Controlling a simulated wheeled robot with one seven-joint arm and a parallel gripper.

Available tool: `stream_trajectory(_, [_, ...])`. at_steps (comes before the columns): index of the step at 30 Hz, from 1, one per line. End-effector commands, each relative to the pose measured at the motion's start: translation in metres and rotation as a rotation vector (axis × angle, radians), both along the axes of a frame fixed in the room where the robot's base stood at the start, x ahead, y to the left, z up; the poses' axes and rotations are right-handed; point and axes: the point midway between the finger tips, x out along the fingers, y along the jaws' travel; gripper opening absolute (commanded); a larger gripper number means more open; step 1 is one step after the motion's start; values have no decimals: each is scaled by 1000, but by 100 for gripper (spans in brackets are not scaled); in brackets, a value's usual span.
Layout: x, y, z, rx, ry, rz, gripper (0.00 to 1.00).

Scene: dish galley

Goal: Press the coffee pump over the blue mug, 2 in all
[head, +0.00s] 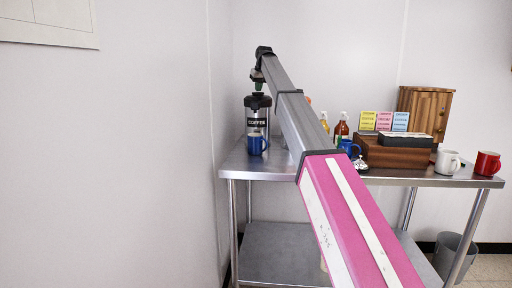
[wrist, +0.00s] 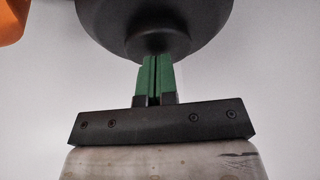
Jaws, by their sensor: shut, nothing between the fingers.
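The coffee pump (head: 257,123), a dark dispenser with a coffee label, stands at the left end of the steel table. A blue mug (head: 255,146) stands in front of its base, below the label. My gripper (head: 258,88) is directly above the pump's top, pointing down, with its green fingers shut and empty. In the wrist view the shut fingertips (wrist: 154,58) meet or nearly meet the dark round pump top (wrist: 155,22). I cannot tell whether they touch it or how far the top is pressed down.
My arm crosses the table's middle. Right of it are sauce bottles (head: 341,128), another blue mug (head: 349,147), a bell (head: 361,163), a brown box (head: 390,155), a white mug (head: 447,162) and a red mug (head: 487,163). A wall is close on the left.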

Motion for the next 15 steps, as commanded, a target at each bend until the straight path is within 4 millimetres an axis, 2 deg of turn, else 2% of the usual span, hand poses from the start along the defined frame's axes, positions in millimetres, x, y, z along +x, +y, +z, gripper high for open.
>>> stream_trajectory(5, [-1, 0, 0, -1, 4, 0, 0])
stream_trajectory(15, [0, 0, 17, -2, 4, 0, 0])
